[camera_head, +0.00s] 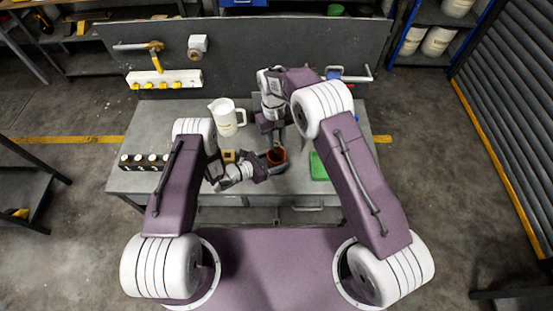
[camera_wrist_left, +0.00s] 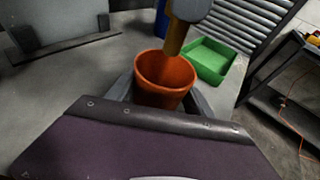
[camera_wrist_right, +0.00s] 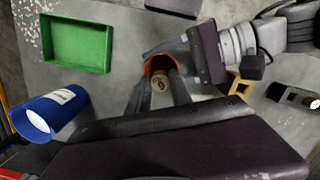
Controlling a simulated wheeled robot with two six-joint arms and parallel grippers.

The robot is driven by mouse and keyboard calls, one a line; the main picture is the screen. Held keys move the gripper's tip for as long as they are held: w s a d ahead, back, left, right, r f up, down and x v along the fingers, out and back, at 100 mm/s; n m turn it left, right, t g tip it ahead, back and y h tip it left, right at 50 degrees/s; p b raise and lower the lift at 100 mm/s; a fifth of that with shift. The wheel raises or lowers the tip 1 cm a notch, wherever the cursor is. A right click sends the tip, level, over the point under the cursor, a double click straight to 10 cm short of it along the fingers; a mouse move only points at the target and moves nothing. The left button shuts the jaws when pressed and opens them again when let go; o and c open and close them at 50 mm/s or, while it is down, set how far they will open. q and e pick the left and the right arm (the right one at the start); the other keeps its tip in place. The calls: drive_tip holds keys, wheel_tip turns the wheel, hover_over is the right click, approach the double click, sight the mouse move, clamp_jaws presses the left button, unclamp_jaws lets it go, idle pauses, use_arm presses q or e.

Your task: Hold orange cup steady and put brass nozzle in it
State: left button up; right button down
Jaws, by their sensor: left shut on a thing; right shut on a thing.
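The orange cup (camera_head: 277,158) stands upright on the grey workbench. My left gripper (camera_head: 266,166) is shut on it from the left; in the left wrist view the cup (camera_wrist_left: 165,78) sits between its fingers. My right gripper (camera_head: 273,138) points down over the cup and is shut on the brass nozzle (camera_wrist_left: 176,38). In the left wrist view the nozzle's lower end is at the cup's far right rim. In the right wrist view the nozzle (camera_wrist_right: 160,82) lies between the fingertips, over the cup's mouth. I cannot tell whether its tip is inside the cup.
A green tray (camera_head: 318,165) lies right of the cup. A white pitcher (camera_head: 226,117), a small yellowish block (camera_head: 229,156) and a black rack (camera_head: 143,161) are to the left. A blue container (camera_wrist_right: 50,112) shows in the right wrist view. A grey panel (camera_head: 250,60) closes the back.

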sight(277, 152)
drive_tip(key=shift+f, duration=2.4)
drive_tip(key=c, duration=1.1)
unclamp_jaws()
drive_tip(key=r, duration=0.4)
drive_tip(key=w+r, duration=0.1)
drive_tip(key=r, duration=0.7)
drive_tip(key=shift+w+a, duration=0.15)
drive_tip(key=shift+a, duration=0.15)
use_arm(q)
drive_tip(key=o, duration=1.5)
drive_tip(key=shift+c, duration=0.2)
